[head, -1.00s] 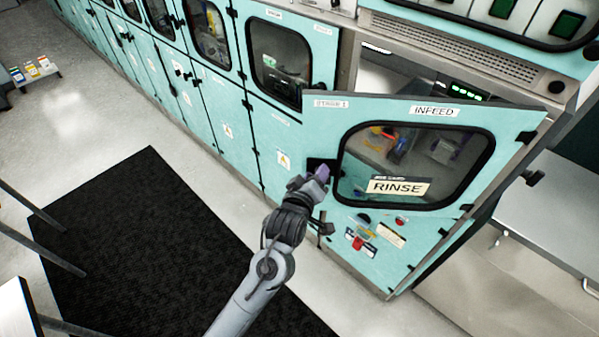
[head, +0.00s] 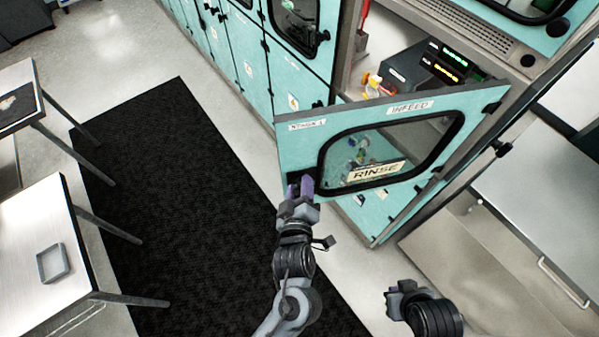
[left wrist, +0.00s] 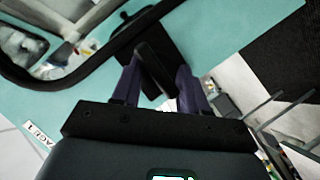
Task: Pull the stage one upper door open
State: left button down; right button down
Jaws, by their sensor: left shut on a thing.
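The stage one upper door (head: 299,150) is a teal panel with a black-framed window, a STAGE 1 label, an INFEED label and a RINSE sign. It stands swung out from the machine, hinged on its right side, with a wide gap at its left. My left gripper (head: 301,186), with purple fingers, is shut on the black door handle (left wrist: 152,65) at the door's lower left edge. The teal door panel (left wrist: 235,28) also fills the top of the left wrist view. My right gripper (head: 393,299) is low in the head view, apart from the door; its fingers are not clear.
Inside the opening are a dark unit with lit displays (head: 425,68) and small coloured items. A steel counter (head: 540,205) stands at the right. A black mat (head: 190,200) covers the floor at left, beside tables (head: 35,235). The floor before the door is free.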

pick_arm(q)
jog(key=shift+s+d+r, duration=0.1)
jog(key=shift+d+r, duration=0.3)
jog(key=shift+r, duration=0.1)
jog(key=c, duration=0.8)
grip_release()
jog(key=shift+f, duration=0.1)
jog(key=shift+a+f, duration=0.1)
jog(key=shift+f, duration=0.1)
jog(key=v, duration=1)
jog(key=shift+s+r+p, duration=0.15)
jog(key=shift+s+p, duration=0.15)
jog(key=shift+s, duration=0.05)
